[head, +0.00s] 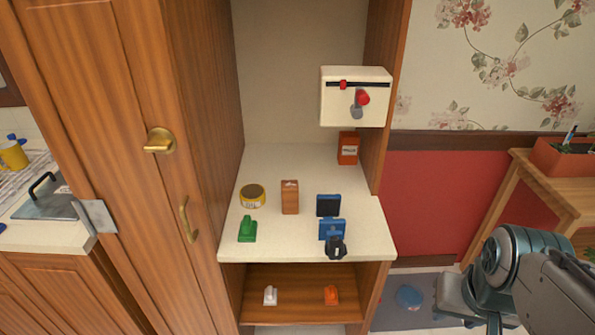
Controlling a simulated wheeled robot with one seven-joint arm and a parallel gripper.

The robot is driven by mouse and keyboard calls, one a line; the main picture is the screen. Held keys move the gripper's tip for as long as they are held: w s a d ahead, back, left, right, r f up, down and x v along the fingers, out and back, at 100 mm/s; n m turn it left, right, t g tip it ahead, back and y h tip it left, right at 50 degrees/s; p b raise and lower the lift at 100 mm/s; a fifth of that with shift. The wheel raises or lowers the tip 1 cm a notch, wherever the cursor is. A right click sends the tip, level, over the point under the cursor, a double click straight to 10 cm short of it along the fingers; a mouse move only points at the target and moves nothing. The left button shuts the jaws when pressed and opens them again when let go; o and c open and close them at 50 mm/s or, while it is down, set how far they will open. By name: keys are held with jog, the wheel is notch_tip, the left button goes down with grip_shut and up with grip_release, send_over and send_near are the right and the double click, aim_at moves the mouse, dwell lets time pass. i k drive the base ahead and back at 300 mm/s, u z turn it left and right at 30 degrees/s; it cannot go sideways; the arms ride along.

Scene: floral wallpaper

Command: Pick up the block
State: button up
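A brown, upright, block-shaped thing (289,198) stands on the pale shelf top in the middle of the head view. It has a small light mark near its top, and it is the most block-like thing here. My arm comes in at the lower right, well apart from the shelf. I cannot make out my gripper's fingers in this view. Nothing touches the brown block.
Around the block stand a yellow tin (252,197), a green object (247,230), blue objects (331,229) with a black one (336,248) in front, and an orange box (348,148). A white wall box (355,98) overhangs the back right. A tall wooden cabinet (125,130) borders the left.

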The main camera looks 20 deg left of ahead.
aim_at(289, 188)
jog(key=u, duration=0.8)
jog(key=i, duration=0.8)
jog(key=u, duration=0.9)
